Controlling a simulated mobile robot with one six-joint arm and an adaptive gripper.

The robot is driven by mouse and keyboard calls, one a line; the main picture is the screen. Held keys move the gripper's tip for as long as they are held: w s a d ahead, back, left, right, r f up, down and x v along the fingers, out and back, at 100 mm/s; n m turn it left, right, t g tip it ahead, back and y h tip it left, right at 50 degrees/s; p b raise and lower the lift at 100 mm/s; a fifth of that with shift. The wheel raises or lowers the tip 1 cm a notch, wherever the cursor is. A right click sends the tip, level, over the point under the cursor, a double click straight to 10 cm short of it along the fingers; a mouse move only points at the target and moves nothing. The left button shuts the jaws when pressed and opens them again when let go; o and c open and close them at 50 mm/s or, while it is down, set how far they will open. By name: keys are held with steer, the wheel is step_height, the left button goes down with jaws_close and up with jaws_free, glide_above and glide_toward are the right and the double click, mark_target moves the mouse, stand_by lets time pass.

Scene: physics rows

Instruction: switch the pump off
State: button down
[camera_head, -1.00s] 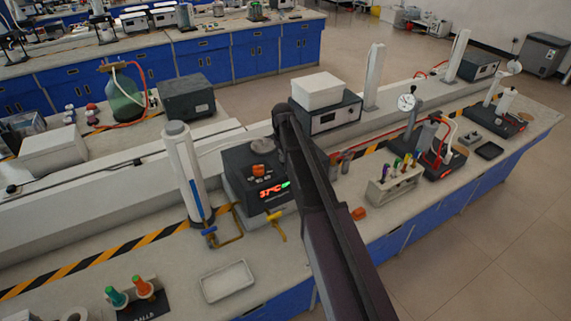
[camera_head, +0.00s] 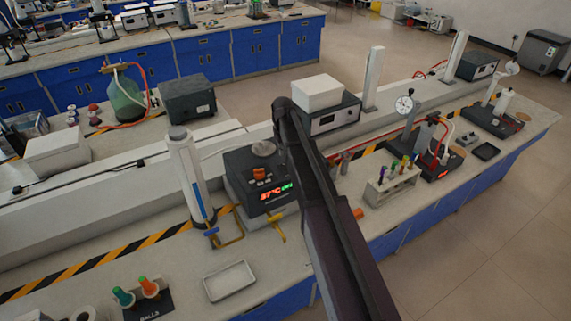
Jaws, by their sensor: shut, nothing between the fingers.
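No label marks the pump. A dark unit (camera_head: 436,165) with red tubing and a small red light stands on the right of the bench, with a round gauge (camera_head: 404,104) on a post. I cannot tell if it is the pump. My dark arm (camera_head: 325,205) reaches up from the bottom right and passes just right of this box, covering part of the bench. My gripper does not show.
A rack (camera_head: 390,185) of coloured tubes stands between the arm and the dark unit. A white cylinder (camera_head: 190,165) stands left of the black box. A white tray (camera_head: 230,281) lies on the front bench, with clear surface around it. A white box (camera_head: 316,92) sits behind the arm.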

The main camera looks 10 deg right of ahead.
steer(key=shift+r+p, duration=1.1)
steer(key=shift+r, duration=0.2)
steer(key=s+f+m+b, duration=0.1)
steer(key=s+f+b, duration=0.2)
steer(key=s, duration=0.6)
steer(key=s+f+m+b, duration=0.1)
steer(key=s+f+b, duration=0.3)
steer(key=s, duration=0.6)
steer(key=s+f+m+b, duration=0.1)
steer(key=s+f+b, duration=0.3)
steer(key=s, duration=0.6)
steer(key=shift+m, duration=0.3)
